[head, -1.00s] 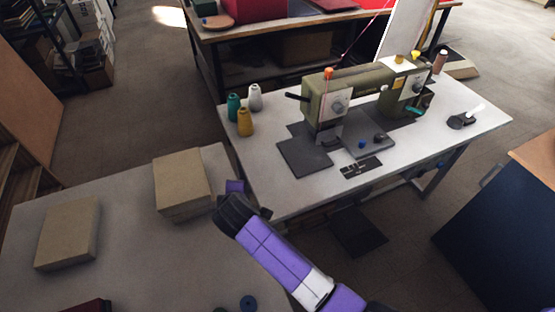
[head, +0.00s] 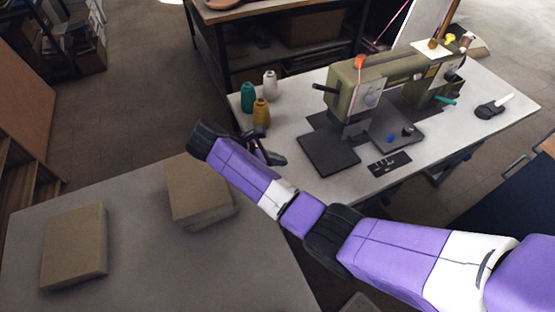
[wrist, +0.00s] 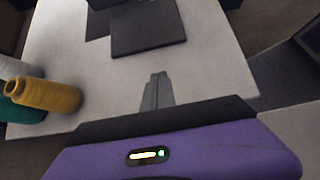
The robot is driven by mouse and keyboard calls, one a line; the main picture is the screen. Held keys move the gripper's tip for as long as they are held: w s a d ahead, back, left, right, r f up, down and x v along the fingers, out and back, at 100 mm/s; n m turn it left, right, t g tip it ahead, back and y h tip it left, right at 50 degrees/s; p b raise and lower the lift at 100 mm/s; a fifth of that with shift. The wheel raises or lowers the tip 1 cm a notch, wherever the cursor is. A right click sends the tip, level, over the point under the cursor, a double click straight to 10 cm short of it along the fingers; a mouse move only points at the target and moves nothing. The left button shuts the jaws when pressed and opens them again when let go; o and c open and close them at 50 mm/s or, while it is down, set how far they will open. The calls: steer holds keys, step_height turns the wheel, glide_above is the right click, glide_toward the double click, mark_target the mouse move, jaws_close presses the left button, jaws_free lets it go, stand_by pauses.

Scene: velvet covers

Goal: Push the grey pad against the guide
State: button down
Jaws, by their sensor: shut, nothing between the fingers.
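The grey pad (head: 328,155) is a dark, flat square lying on the white table, left of the olive sewing machine (head: 360,88). In the wrist view the pad (wrist: 148,27) lies beyond my fingertips, with bare table between. My gripper (head: 271,151) is by the table's left edge, left of the pad and apart from it. In the wrist view my gripper (wrist: 157,92) has its fingers together and empty. I cannot tell for sure which part is the guide; a dark, marked plate (head: 390,163) lies right of the pad, in front of the machine.
Teal (head: 247,98), white (head: 270,84) and mustard (head: 261,112) thread cones stand behind my gripper; the mustard cone (wrist: 48,95) is close on the left in the wrist view. Two fabric-covered blocks (head: 75,245) (head: 197,190) lie on the near grey table.

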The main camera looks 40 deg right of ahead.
mark_target(329, 154)
steer(key=x, duration=0.7)
steer(key=shift+s+d+r+p, duration=0.1)
steer(key=shift+s+d+p, duration=0.1)
steer(key=shift+d, duration=0.35)
steer(key=shift+s+d+p, duration=0.15)
steer(key=shift+s+d, duration=0.05)
steer(key=shift+d, duration=0.4)
steer(key=shift+s+d, duration=0.2)
steer(key=shift+d, duration=0.55)
steer(key=shift+d+p, duration=0.25)
steer(key=shift+p, duration=0.15)
steer(key=d, duration=0.2)
steer(key=s+d+p, duration=0.1)
steer(key=d, duration=0.1)
steer(key=d+p, duration=0.1)
steer(key=d, duration=0.1)
steer(key=shift+s, duration=0.4)
steer(key=shift+s+d, duration=0.1)
steer(key=shift+d, duration=0.25)
steer(key=shift+a, duration=0.1)
